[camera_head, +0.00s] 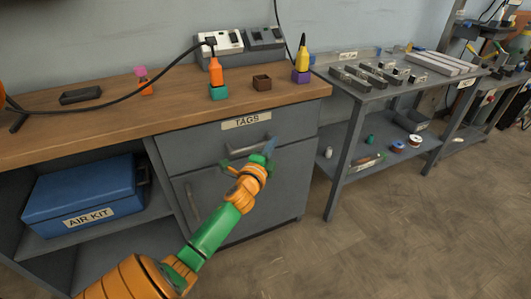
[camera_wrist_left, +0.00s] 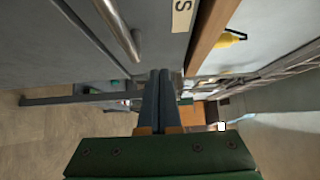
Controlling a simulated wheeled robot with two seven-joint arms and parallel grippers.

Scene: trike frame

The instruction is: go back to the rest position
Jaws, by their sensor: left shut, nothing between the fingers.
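My left gripper (camera_head: 268,149) is in front of the grey drawer labelled TAGS (camera_head: 229,134), close to its bar handle (camera_head: 247,147) in the head view. In the left wrist view the two dark fingers (camera_wrist_left: 159,90) are together with nothing between them. The drawer handle (camera_wrist_left: 120,30) shows there at the upper left, apart from the fingers. The drawer looks closed. My right gripper is in neither view.
The wooden bench top (camera_head: 170,120) carries an orange tool (camera_head: 215,75), a yellow tool (camera_head: 302,62), a small brown box (camera_head: 262,83) and a cable. A blue AIR KIT box (camera_head: 85,195) sits on the shelf below. A grey metal table (camera_head: 380,95) stands right. The floor in front is clear.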

